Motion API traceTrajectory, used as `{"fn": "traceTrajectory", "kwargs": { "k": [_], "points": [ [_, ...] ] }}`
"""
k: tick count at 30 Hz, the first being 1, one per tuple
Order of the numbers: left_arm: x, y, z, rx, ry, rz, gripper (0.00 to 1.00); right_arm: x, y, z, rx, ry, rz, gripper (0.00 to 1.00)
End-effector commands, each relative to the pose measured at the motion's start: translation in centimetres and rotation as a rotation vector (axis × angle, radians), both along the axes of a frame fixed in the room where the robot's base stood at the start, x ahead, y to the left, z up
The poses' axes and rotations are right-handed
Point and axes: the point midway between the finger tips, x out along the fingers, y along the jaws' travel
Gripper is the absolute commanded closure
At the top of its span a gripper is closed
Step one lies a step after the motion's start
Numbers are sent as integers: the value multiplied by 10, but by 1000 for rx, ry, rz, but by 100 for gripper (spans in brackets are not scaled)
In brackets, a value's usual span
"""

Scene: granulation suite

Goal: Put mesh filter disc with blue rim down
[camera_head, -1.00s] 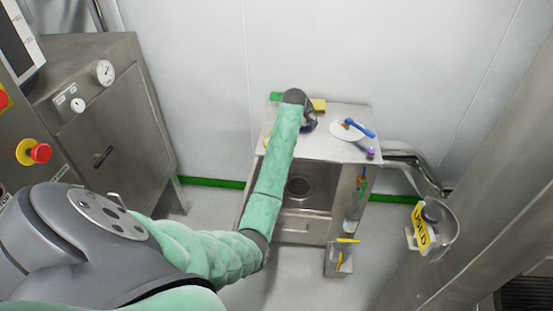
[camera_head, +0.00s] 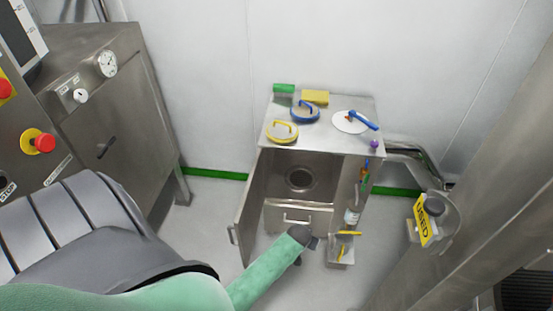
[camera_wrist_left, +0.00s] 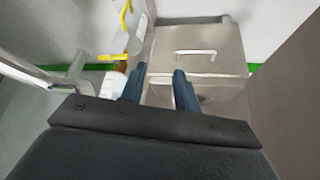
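The mesh filter disc with the blue rim (camera_head: 305,111) lies on the steel cabinet top (camera_head: 328,133), towards its back left. A similar disc with a yellow rim (camera_head: 280,132) lies in front of it, near the left front edge. My left gripper (camera_head: 305,242) is low in front of the cabinet, near the drawer handle and well away from both discs. In the left wrist view its two dark fingers (camera_wrist_left: 158,88) are apart with nothing between them. The discs do not show in that view. My right gripper is in neither view.
A white disc (camera_head: 346,124) with a blue-handled tool (camera_head: 363,119) lies at right on the top; a yellow block (camera_head: 315,97) and green item (camera_head: 284,88) are at the back. The cabinet door (camera_head: 249,212) stands open. A holder with bottles and tools (camera_head: 352,218) hangs at right.

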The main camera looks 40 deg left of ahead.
Motion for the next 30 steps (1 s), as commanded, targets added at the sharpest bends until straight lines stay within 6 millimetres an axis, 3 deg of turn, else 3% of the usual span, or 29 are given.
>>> {"fn": "traceTrajectory", "kwargs": {
  "k": [1,6,12,15,20,30],
  "points": [
    [-32,-11,-32,4,48,-34,68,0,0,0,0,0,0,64],
    [-135,-47,-119,16,181,-154,68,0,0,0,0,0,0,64],
    [-251,-82,-188,16,305,-278,68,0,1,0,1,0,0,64],
    [-289,-93,-206,14,342,-317,68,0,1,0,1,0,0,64],
    [-317,-100,-218,12,368,-346,68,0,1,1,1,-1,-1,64],
    [-319,-101,-219,12,369,-348,68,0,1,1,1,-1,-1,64]
  ]
}}
